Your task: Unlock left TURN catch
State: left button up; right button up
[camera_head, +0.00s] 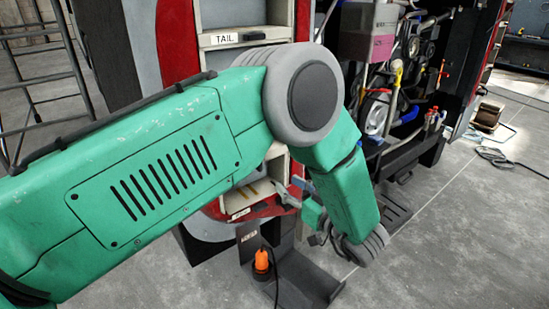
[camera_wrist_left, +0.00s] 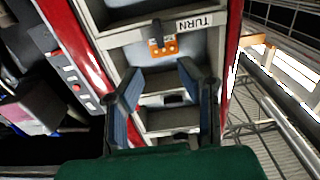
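The TURN catch (camera_wrist_left: 162,46) is an orange plate with a dark lever, on a pale panel in the left wrist view. The TURN label (camera_wrist_left: 194,23) beside it appears upside down there. My left gripper (camera_wrist_left: 162,88) is open, with blue-padded fingers spread on either side of the line to the catch and nothing between them. The catch lies beyond the fingertips, apart from them. In the head view my left gripper (camera_head: 293,190) is partly hidden by my green arm, beside a low pale compartment. The catch cannot be made out there. My right gripper is not in view.
An orange object (camera_head: 262,260) with a black cable stands below. An open bay with hoses (camera_head: 400,80) is at the right. Grey floor (camera_head: 460,240) is clear at lower right.

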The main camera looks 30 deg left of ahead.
aim_at(262, 163)
pick_arm(q)
jog(key=p+x, duration=0.1)
jog(key=x, duration=1.1)
jog(key=shift+w+a+f, duration=0.1)
jog(key=shift+a, duration=0.05)
jog(key=shift+d, duration=0.3)
grip_shut()
